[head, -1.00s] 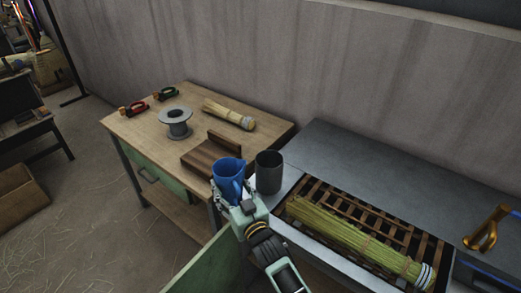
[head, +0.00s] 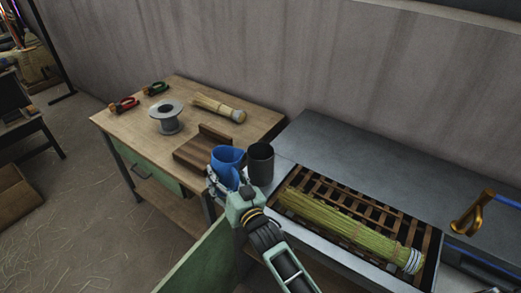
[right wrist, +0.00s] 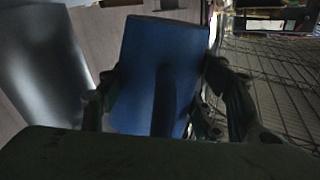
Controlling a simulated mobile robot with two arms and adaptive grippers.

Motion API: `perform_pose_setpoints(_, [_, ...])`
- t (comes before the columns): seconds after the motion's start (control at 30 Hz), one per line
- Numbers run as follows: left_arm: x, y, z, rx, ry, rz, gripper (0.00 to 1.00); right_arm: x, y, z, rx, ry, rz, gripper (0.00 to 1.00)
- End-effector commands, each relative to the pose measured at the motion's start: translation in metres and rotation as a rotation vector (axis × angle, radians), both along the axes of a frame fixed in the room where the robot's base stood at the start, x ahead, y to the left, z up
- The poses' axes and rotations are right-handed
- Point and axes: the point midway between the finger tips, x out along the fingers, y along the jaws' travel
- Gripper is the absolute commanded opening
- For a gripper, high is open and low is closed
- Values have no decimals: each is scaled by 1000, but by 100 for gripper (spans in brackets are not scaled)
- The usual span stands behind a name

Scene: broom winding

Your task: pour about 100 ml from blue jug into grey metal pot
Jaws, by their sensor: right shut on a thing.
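The blue jug (head: 227,158) is held in my right gripper (head: 232,186) just left of the grey metal pot (head: 260,165). The jug's rim lies beside the pot's rim, with almost no gap in the head view; it looks slightly tilted at most. The dark pot stands upright on the grey bench's left end. In the right wrist view the jug (right wrist: 163,65) fills the middle between the fingers, and the pot (right wrist: 45,75) shows at the left. No liquid stream shows, and the pot's inside is too dark to read. My left gripper is out of view.
A wooden table (head: 135,128) at the left carries a wire spool (head: 166,117), a brown wooden block (head: 200,150), a straw bundle (head: 218,107) and two clamp-like tools. A longer straw bundle (head: 350,228) lies on the slatted rack right of the pot.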

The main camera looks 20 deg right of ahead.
Motion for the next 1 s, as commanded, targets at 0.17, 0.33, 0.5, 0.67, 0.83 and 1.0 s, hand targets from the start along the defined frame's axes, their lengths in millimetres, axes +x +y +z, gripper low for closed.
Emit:
perform_pose_setpoints(0.17, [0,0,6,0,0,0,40,1,-4,12,111,20,1,20])
perform_pose_setpoints(0.33, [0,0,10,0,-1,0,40,3,-10,20,219,44,2,20])
perform_pose_setpoints(0.5, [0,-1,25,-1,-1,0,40,4,-16,40,325,67,2,20])
perform_pose_setpoints(0.67, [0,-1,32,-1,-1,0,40,5,-21,51,406,87,2,20])
perform_pose_setpoints(0.83, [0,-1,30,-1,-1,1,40,5,-20,52,465,101,2,20])
perform_pose_setpoints(1.0, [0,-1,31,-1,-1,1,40,5,-21,55,502,110,1,20])
